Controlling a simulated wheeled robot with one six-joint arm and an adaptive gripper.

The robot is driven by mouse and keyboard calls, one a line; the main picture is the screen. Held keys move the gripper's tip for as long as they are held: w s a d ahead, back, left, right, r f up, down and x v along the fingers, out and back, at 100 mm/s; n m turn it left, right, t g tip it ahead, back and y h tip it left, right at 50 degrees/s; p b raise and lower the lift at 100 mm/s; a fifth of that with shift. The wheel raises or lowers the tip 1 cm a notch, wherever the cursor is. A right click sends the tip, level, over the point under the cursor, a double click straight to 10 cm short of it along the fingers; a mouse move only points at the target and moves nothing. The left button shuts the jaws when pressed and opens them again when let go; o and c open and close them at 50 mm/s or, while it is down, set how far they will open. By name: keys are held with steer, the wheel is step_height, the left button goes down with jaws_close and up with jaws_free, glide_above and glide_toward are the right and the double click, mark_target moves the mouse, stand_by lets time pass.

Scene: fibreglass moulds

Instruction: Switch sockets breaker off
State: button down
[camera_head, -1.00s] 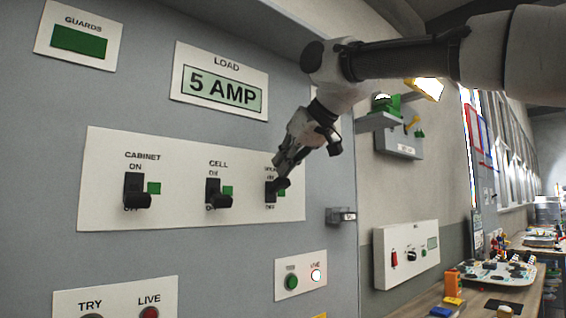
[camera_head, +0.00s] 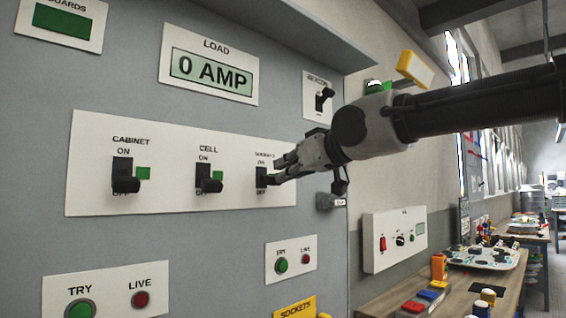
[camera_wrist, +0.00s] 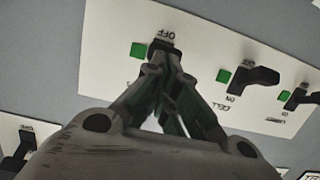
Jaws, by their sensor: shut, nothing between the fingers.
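The sockets breaker (camera_head: 261,180) is the right one of three black switches on a white panel (camera_head: 85,200). Its ON label shows above it, while my gripper hides part of its lever and its green square. My gripper (camera_head: 274,177) is shut and empty, with its fingertips at the breaker, seemingly touching it. In the wrist view, which is upside down, the fingertips (camera_wrist: 165,62) overlap the dark breaker (camera_wrist: 158,46). The OFF label and a green square show beside it. The exact lever position is hard to tell. The load display (camera_head: 211,76) reads 0 AMP.
The cell breaker (camera_head: 208,179) and cabinet breaker (camera_head: 123,176) stand to the left. A beacon switch (camera_head: 324,98) is above right. A TRY/LIVE panel (camera_head: 291,259) below has an unlit red lamp (camera_head: 306,258). A workbench (camera_head: 455,308) stands at right.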

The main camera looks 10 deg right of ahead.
steer(key=shift+f, duration=0.5)
stand_by(1.2)
